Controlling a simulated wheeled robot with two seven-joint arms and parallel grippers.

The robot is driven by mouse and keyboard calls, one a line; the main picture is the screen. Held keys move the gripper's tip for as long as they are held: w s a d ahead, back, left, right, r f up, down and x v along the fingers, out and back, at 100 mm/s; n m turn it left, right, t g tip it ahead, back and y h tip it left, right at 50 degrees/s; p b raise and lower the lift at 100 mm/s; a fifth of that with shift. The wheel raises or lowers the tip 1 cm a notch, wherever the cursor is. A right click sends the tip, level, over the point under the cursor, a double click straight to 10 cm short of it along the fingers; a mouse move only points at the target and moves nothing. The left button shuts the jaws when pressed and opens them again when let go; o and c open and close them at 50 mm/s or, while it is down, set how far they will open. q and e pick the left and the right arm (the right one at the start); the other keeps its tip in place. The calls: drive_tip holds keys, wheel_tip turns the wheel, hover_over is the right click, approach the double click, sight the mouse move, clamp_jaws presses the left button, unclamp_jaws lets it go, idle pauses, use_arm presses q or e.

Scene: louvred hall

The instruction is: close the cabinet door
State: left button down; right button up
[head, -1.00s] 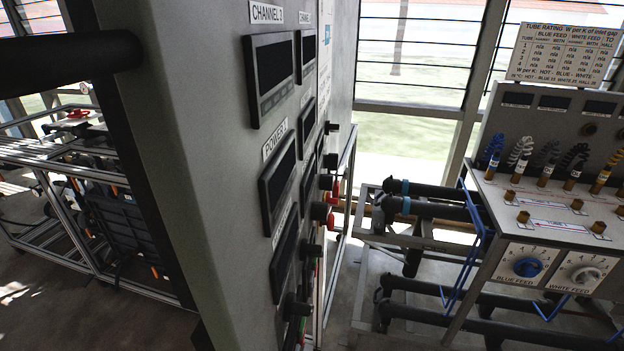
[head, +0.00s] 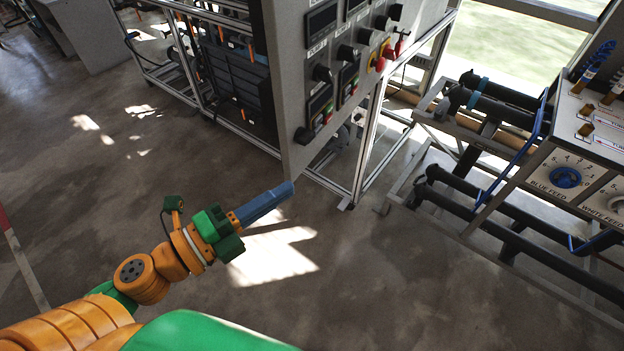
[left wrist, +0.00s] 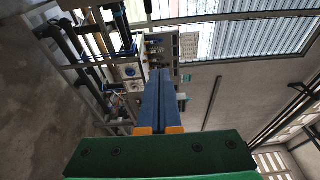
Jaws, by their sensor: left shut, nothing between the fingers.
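A tall grey panel (head: 279,75) with displays, knobs and red buttons on its right-hand face stands at the top middle of the head view. It appears to be the cabinet or its door; I cannot tell how far any door stands open. My left gripper (head: 290,188) is shut and empty, its blue fingers pointing up and right. In the picture its tips lie just below the panel's lower near corner; I see no clear contact. The shut fingers also show in the left wrist view (left wrist: 162,75). My right gripper is not in view.
A metal frame (head: 368,140) stands under and behind the panel. A rack with dark crates (head: 235,85) is behind on the left. A pipe stand (head: 500,115) and a dial console (head: 590,150) fill the right. The floor (head: 90,200) at left and front is mostly clear.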

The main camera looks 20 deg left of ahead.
use_arm(q)
drive_tip(key=w+b, duration=0.1)
drive_tip(key=w, duration=0.9)
drive_tip(key=shift+w+d+f, duration=0.25)
drive_tip(key=shift+w, duration=0.05)
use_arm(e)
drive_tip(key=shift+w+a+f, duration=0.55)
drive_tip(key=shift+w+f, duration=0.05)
